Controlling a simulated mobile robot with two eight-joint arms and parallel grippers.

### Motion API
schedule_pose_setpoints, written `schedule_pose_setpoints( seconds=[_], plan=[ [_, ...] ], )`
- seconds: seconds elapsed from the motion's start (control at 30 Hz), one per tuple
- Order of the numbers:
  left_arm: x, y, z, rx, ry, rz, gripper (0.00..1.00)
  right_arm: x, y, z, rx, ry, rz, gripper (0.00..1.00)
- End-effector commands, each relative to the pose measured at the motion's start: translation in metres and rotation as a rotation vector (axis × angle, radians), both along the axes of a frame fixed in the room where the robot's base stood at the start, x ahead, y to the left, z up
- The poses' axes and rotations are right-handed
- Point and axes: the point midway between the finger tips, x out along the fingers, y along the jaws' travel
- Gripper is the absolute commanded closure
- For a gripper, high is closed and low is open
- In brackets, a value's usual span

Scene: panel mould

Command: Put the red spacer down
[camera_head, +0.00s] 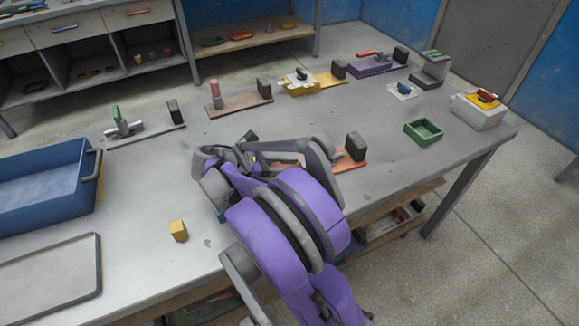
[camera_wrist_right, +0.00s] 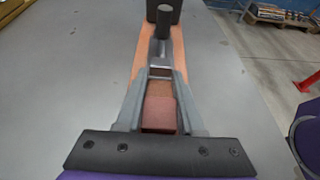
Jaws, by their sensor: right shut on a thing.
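The red spacer (camera_wrist_right: 160,114) shows in the right wrist view as a dull red block between the two grey fingers of my right gripper (camera_wrist_right: 160,78), which is shut on it. The fingers are over an orange board (camera_wrist_right: 174,48). A dark upright post (camera_wrist_right: 163,24) stands just beyond the fingertips. In the head view my purple right arm hides most of the gripper and the near part of the orange board (camera_head: 347,165). I cannot tell whether the spacer touches the board. My left gripper is not in view.
A black block (camera_head: 355,146) stands at the board's far end. Several similar boards with parts line the table's back. A blue bin (camera_head: 45,190) and grey tray (camera_head: 50,278) are at left, a yellow block (camera_head: 178,231) nearer. A green tray (camera_head: 423,132) is at right.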

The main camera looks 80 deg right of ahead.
Motion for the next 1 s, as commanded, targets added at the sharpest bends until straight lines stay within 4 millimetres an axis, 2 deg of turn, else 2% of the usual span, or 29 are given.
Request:
schedule_pose_setpoints(
  seconds=[0.27,0.3,0.43,0.8,1.0],
  plan=[
    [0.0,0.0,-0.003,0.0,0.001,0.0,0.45,0.0,0.0,-0.003,0.0,0.0,0.0,1.0],
    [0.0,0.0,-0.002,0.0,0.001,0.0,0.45,0.0,0.0,-0.002,0.0,0.0,0.0,0.56],
    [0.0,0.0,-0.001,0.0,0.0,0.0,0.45,0.0,0.0,-0.002,0.0,0.0,0.0,0.33],
    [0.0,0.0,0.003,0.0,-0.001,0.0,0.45,0.001,0.001,0.004,0.0,-0.001,0.001,0.33],
    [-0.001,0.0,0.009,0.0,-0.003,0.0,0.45,0.027,0.018,0.016,0.002,0.0,0.005,0.33]
  ],
)
